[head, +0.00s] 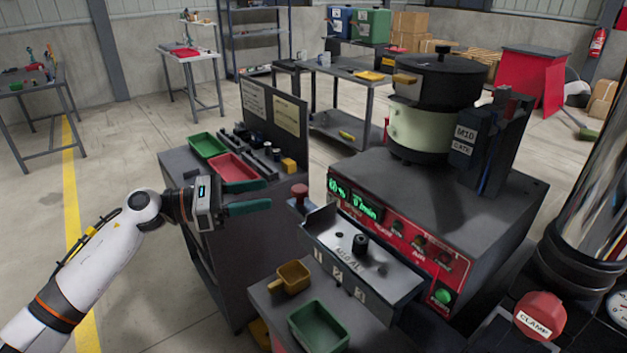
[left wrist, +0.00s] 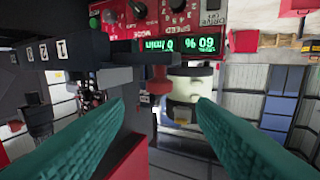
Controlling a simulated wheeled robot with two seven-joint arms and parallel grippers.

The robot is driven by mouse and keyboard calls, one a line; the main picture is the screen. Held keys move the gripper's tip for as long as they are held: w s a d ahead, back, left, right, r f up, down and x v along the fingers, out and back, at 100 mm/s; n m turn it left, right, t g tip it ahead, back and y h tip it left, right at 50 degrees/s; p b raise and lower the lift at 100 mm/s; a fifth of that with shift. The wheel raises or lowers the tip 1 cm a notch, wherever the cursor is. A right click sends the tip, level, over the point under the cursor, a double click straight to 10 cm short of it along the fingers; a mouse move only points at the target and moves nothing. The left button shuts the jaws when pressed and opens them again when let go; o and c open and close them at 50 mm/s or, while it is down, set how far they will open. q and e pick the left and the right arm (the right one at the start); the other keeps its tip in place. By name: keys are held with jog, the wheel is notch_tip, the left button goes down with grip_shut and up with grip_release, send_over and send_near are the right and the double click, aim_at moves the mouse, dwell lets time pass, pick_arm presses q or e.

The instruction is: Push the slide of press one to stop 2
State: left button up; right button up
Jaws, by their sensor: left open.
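My left gripper (head: 262,197) is open and empty, its two teal fingers pointing right over the gap between the left bench and the red-fronted machine. In the left wrist view, which looks upside down, its fingers (left wrist: 160,110) stand wide apart. A grey metal unit (head: 325,262) with a black knob (head: 360,243) and digits along its front juts from the machine, right of and below my gripper. The numbered face (left wrist: 45,50) also shows in the left wrist view. No label names press one, and I cannot tell which part is its slide. My right gripper is out of view.
A red knob (head: 299,191) stands close to my left fingertips. The bowl feeder (head: 425,125) sits on the machine. A yellow bin (head: 290,279) and green tray (head: 319,328) lie in front. A red clamp button (head: 540,316) is at right.

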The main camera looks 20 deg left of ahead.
aim_at(303, 187)
pick_arm(q)
jog(key=p+x, duration=0.3)
jog(key=x, duration=0.6)
jog(key=shift+w+d+r, duration=0.1)
jog(key=shift+w+d, duration=0.05)
jog(key=shift+w+d+p, duration=0.25)
jog(key=shift+d+p, duration=0.15)
jog(key=shift+d, duration=0.15)
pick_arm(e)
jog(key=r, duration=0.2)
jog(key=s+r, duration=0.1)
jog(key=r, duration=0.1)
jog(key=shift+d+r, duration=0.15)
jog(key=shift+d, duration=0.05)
pick_arm(q)
jog(key=shift+c, duration=0.6)
grip_shut()
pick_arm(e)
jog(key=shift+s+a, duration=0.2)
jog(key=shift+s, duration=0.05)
